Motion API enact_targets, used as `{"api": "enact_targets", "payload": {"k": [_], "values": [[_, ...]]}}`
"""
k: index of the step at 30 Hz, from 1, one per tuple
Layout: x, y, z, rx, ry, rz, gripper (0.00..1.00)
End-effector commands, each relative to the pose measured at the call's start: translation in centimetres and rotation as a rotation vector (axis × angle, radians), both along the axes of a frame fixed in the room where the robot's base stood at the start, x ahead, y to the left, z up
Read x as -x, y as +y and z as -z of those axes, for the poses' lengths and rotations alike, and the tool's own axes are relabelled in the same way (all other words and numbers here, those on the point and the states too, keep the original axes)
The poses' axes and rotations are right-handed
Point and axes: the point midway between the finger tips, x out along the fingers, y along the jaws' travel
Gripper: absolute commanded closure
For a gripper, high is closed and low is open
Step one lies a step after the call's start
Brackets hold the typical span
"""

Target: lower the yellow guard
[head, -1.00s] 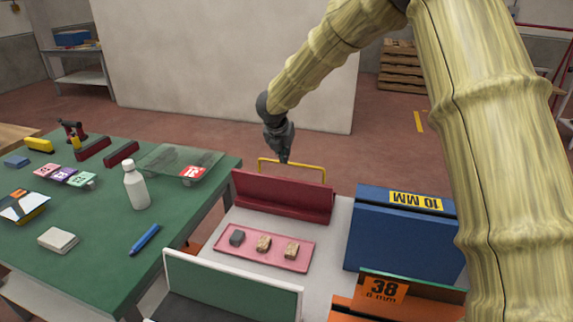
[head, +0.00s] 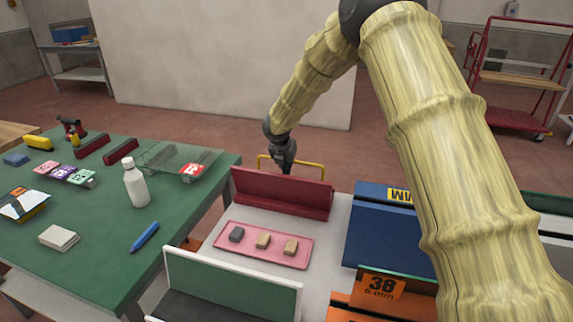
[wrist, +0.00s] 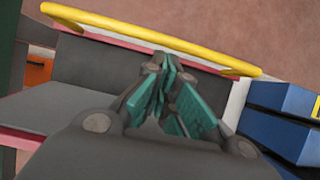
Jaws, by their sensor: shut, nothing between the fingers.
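The yellow guard (head: 314,164) is a thin yellow bar standing behind the dark red channel of the edger in the head view. It spans the upper part of the wrist view (wrist: 140,33), running slantwise. My gripper (head: 287,170) is shut and empty and points down at the guard's left half in the head view, overlapping the bar. In the wrist view the teal-padded fingertips (wrist: 172,75) lie just below the bar, with a small gap in the picture. I cannot tell whether they touch it. The fingers and wrist hide part of the red channel (head: 280,195).
A pink tray (head: 283,258) with small blocks lies in front of the channel. A blue box (head: 385,235) and an orange holder (head: 375,300) stand to the right. The green table (head: 95,210) at left holds a bottle (head: 136,185), a glass sheet and other items.

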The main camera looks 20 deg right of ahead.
Motion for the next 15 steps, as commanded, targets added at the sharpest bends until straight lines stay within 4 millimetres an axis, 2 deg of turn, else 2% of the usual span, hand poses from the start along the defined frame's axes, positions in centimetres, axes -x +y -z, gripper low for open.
{"api": "enact_targets", "payload": {"k": [15], "values": [[0.04,-0.69,-0.41,-0.017,0.019,0.007,1.0]]}}
